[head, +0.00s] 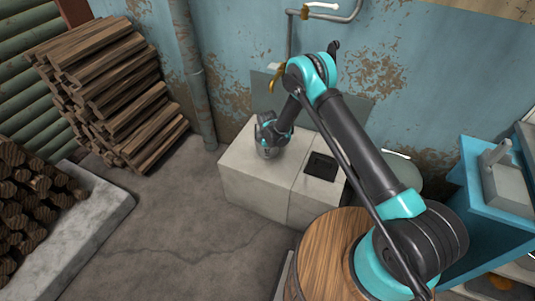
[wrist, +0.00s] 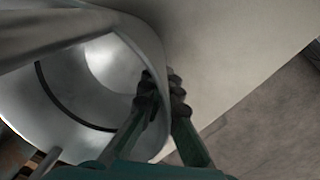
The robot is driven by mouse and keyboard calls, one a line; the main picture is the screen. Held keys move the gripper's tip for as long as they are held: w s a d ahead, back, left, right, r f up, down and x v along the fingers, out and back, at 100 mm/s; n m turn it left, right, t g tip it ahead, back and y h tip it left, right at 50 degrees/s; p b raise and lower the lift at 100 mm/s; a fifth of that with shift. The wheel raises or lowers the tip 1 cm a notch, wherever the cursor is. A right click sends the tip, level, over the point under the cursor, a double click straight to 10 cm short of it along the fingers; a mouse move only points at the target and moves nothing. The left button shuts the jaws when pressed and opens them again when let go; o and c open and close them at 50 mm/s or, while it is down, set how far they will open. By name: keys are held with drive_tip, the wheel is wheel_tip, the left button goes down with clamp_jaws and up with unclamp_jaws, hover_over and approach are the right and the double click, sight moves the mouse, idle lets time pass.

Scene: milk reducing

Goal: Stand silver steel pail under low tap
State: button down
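The silver steel pail (wrist: 75,75) fills the left of the wrist view, its open mouth facing the camera and a dark band inside. My gripper (wrist: 162,88) has its fingers close together on either side of the pail's rim, one inside and one outside, and appears to pinch it. In the head view my gripper (head: 267,143) is low over the left part of a pale block; I cannot clearly make out the pail there. A brass low tap (head: 277,76) is on the wall behind, partly beside my arm.
The pale block (head: 252,178) has a dark square recess (head: 321,166) on its right part. A wooden barrel (head: 325,255) stands in front, and a blue cabinet (head: 490,215) at right. Stacked logs (head: 115,90) are at left. The floor (head: 170,225) between is clear.

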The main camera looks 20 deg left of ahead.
drive_tip(key=shift+f, duration=0.1)
drive_tip(key=c, duration=1.7)
unclamp_jaws()
drive_tip(key=r, duration=0.8)
drive_tip(key=s+r, duration=0.1)
drive_tip(key=r, duration=0.3)
drive_tip(key=shift+s+d+r, duration=0.1)
drive_tip(key=shift+d+r, duration=0.05)
drive_tip(key=shift+d, duration=0.05)
